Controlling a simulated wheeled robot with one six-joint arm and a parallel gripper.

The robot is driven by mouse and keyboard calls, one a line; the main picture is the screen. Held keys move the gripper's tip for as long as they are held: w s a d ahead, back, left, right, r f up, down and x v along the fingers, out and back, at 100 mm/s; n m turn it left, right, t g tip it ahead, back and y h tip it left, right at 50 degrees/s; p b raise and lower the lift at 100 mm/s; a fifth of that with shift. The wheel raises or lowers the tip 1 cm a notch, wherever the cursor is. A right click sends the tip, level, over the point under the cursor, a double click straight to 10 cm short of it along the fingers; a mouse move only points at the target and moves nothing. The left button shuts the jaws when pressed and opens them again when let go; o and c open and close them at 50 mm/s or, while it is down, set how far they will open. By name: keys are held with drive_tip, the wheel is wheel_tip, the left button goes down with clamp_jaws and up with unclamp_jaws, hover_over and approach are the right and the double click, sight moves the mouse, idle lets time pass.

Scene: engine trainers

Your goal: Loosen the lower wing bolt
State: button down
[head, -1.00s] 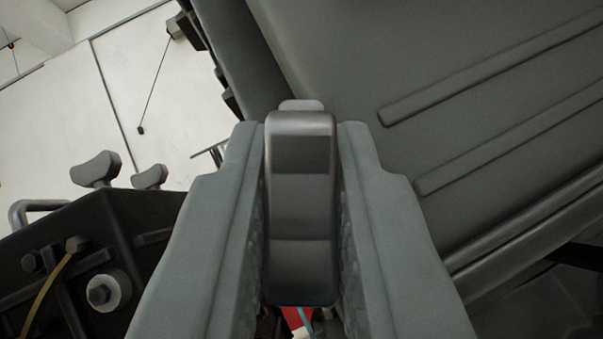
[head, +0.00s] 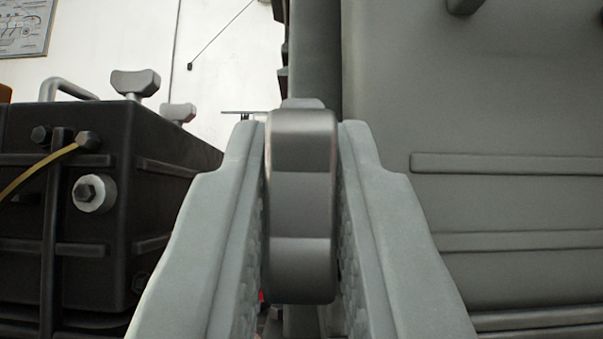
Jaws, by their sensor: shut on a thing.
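My gripper (head: 303,215) is shut on a grey wing bolt (head: 302,205), seen end-on between the two jaws in the middle of the head view. Both jaws press against the sides of its wing. The bolt's shank and the place where it seats are hidden behind its head and the jaws. I cannot tell from this view alone whether it is the lower one. Two other wing bolts, a nearer one (head: 136,83) and a farther one (head: 178,112), stand upright on top of a black box at the left.
The black box (head: 105,235) with hex bolts and a yellow cable (head: 38,167) stands close on the left. A large grey ribbed panel (head: 480,110) fills the right. A pale wall with a framed picture (head: 24,28) lies behind.

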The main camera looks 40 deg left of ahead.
drive_tip(key=c, duration=1.7)
unclamp_jaws()
drive_tip(key=shift+d+f, duration=0.1)
drive_tip(key=v, duration=1.1)
drive_tip(key=shift+s+d+f, duration=0.1)
drive_tip(key=shift+s+f, duration=0.15)
drive_tip(key=shift+s, duration=0.05)
